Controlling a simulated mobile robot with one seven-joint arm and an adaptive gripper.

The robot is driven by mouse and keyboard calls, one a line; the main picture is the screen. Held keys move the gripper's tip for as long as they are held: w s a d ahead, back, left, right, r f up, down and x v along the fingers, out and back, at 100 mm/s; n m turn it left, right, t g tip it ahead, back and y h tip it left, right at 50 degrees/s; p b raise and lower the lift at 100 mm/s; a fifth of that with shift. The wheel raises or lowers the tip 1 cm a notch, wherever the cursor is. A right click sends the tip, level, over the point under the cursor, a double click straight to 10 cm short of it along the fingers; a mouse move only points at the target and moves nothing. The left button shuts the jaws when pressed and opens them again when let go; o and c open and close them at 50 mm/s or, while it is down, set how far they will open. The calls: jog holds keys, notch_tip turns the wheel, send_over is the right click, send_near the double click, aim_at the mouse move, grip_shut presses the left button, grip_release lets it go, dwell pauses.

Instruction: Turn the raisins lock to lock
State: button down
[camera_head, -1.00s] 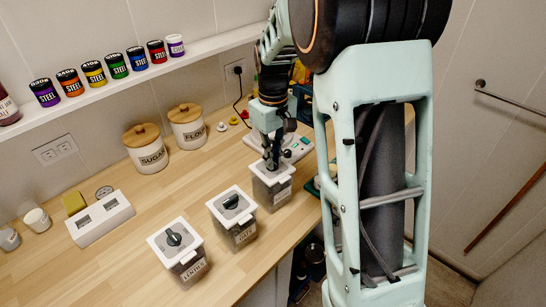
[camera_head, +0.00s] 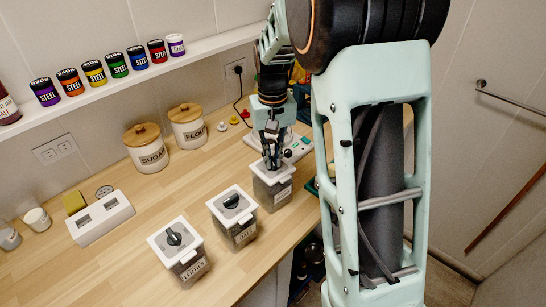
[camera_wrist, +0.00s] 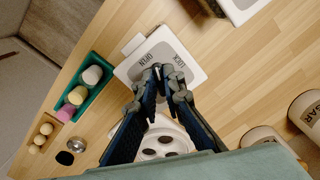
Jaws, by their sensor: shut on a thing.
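The raisins container (camera_head: 271,190) is a clear box of dark contents with a white lid, rightmost of three on the wooden counter. Its front label is too small to read surely. My gripper (camera_head: 271,160) points down over the lid, its fingers shut on the lid's knob. In the wrist view, the gripper (camera_wrist: 159,70) closes at the middle of the white lid (camera_wrist: 128,70), between the words OPEN and LOCK. The knob is mostly hidden by the fingers, so its pointing direction cannot be told.
The oats container (camera_head: 233,224) and lentils container (camera_head: 181,262) stand to the left. Sugar (camera_head: 147,158) and flour (camera_head: 188,133) canisters stand at the back. A green tray (camera_wrist: 97,88) lies beside the raisins container. A white gadget (camera_head: 101,221) sits at the left; counter between is clear.

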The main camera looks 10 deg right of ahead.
jog(key=m, duration=0.6)
jog(key=shift+w+a+m, duration=0.1)
jog(key=shift+m, duration=0.2)
jog(key=m+p, duration=0.1)
jog(key=m, duration=0.5)
jog(key=shift+a, duration=0.1)
dwell(0.3)
jog(key=c, duration=2)
grip_release()
jog(key=shift+c, duration=0.2)
notch_tip(320, 180, up, 12)
